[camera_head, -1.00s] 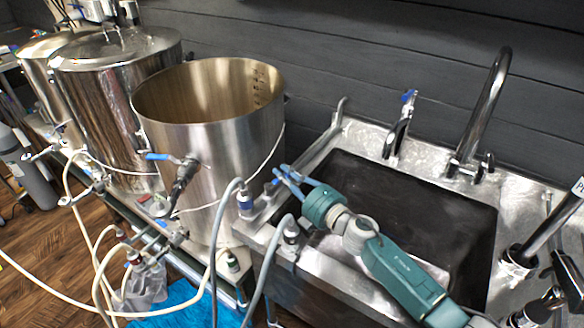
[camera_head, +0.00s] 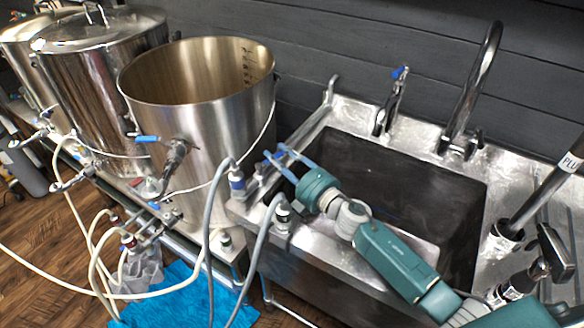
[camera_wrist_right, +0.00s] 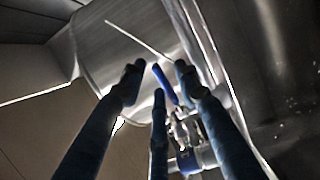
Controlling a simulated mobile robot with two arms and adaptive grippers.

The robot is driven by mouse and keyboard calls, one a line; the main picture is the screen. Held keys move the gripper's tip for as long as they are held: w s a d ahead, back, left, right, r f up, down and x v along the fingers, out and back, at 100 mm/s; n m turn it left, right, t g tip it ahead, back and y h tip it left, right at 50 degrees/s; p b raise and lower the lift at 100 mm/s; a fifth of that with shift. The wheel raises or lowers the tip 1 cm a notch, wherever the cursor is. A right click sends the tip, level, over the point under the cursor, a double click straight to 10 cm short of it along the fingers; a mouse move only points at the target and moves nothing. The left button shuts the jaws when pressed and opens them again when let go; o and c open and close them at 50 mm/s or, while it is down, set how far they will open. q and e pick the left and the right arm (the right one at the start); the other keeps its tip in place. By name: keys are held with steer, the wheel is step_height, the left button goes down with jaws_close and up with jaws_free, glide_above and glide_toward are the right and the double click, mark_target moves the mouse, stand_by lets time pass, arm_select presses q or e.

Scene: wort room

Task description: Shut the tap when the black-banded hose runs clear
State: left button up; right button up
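My right gripper (camera_head: 276,155) reaches over the sink's left rim from the right, fingers spread and empty. In the right wrist view, the fingers (camera_wrist_right: 158,85) stand apart around a blue tap handle (camera_wrist_right: 166,84); I cannot tell whether they touch it. The metal tap body (camera_wrist_right: 183,130) lies beyond. A grey hose with a dark band (camera_head: 283,213) is fixed at the sink's left edge, nearer than the gripper. A second grey hose has a blue band (camera_head: 237,183) and stands left of it. I cannot see any liquid at their outlets. My left gripper is not in view.
The sink (camera_head: 395,190) has a tall faucet (camera_head: 473,90) and a small blue-handled tap (camera_head: 390,105) behind. An open steel pot (camera_head: 200,125) with a blue-handled valve (camera_head: 148,139) stands left. Cream hoses (camera_head: 95,235) and a blue cloth (camera_head: 165,292) lie lower left.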

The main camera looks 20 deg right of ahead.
steer(key=v, duration=1)
steer(key=shift+s+d, duration=0.15)
steer(key=shift+s, duration=0.2)
